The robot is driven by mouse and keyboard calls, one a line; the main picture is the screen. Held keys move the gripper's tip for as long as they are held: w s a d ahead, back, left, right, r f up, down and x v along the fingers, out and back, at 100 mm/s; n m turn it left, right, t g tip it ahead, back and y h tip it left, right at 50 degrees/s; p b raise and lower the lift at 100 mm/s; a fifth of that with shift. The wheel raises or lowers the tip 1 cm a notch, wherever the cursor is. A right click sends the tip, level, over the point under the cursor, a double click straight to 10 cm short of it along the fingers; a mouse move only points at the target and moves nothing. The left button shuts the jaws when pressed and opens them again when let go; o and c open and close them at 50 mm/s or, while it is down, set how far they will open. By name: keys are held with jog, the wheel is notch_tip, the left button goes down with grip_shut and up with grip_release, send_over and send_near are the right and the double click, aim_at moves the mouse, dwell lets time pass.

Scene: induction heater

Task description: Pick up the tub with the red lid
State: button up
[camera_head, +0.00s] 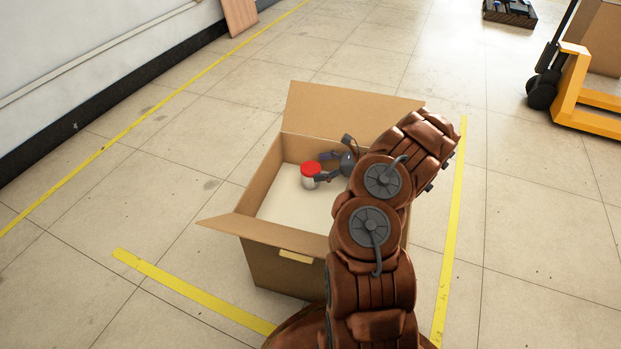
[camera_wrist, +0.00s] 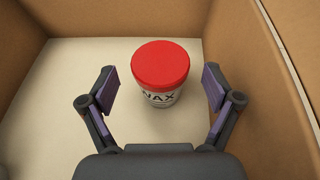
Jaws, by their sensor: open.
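The tub (camera_head: 310,176) is white with a red lid and stands upright inside an open cardboard box (camera_head: 262,226). In the wrist view the tub (camera_wrist: 160,72) shows dark lettering that reads partly "WAX". My gripper (camera_head: 318,166) is inside the box, at the right of the tub. In the wrist view my gripper (camera_wrist: 160,90) is open, with a purple-padded finger on each side of the tub. There is a gap between each finger and the tub. The tub's lower front is partly in view, and nothing is held.
The box walls (camera_wrist: 285,90) rise close to the right finger in the wrist view. The pale box floor (camera_wrist: 70,62) around the tub is clear. Yellow tape (camera_head: 190,289) marks the floor. A yellow pallet jack (camera_head: 575,100) stands far right.

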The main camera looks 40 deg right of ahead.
aim_at(304, 169)
jog(key=shift+b+x, duration=1)
jog(key=shift+x, duration=2.1)
jog(key=shift+c, duration=0.3)
jog(key=c, duration=1.3)
